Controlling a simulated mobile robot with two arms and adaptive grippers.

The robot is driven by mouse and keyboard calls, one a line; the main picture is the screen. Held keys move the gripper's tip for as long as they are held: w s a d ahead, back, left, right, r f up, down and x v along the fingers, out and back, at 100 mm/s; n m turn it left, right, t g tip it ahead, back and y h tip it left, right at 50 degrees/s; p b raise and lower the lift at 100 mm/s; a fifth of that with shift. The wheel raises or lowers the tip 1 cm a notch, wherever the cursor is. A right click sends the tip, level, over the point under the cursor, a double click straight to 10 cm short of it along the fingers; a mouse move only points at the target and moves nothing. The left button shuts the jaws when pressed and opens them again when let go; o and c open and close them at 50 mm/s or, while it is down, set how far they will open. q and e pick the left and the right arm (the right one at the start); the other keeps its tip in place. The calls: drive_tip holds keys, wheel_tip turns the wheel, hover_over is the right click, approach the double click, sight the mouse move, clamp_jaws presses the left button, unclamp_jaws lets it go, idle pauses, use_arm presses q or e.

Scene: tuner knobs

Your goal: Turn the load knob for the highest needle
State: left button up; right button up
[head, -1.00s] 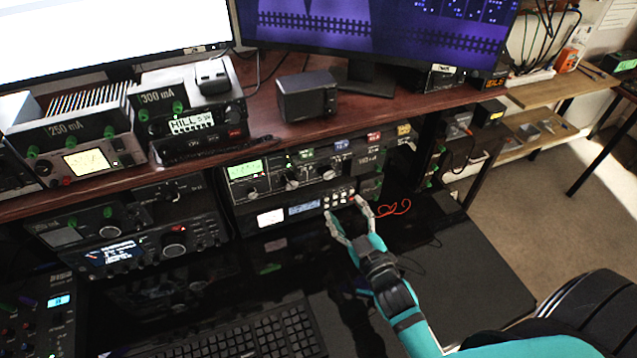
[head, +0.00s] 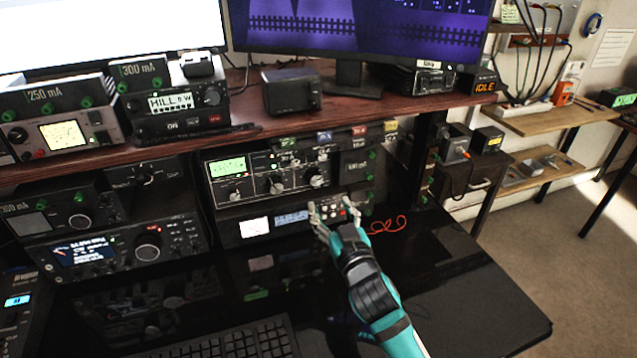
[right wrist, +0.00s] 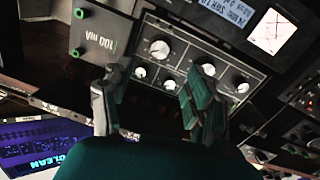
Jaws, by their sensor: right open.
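The tuner (head: 255,188) is a dark unit under the wooden shelf, with a lit green meter (head: 227,167) and round knobs; its left knob (head: 236,195), middle knob (head: 275,183) and right knob (head: 316,176) show. The labels and needles are too small to read, so I cannot tell which knob is load. My right gripper (head: 327,213) is open and empty, below and slightly right of the right knob, in front of the lower unit. In the right wrist view its two fingers (right wrist: 155,103) spread before a panel with several knobs (right wrist: 160,50). My left gripper is out of view.
A lower unit (head: 268,214) with a white meter and blue display sits under the tuner. A 100 mA box (head: 357,186) stands to its right, with a red cable (head: 388,225) nearby. A keyboard (head: 235,342) lies in front.

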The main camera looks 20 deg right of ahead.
sight(316, 181)
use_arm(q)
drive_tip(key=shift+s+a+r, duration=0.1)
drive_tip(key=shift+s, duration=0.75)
use_arm(e)
drive_tip(key=w, duration=1)
drive_tip(key=shift+w, duration=0.15)
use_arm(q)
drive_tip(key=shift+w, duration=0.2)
use_arm(e)
drive_tip(key=c, duration=1.1)
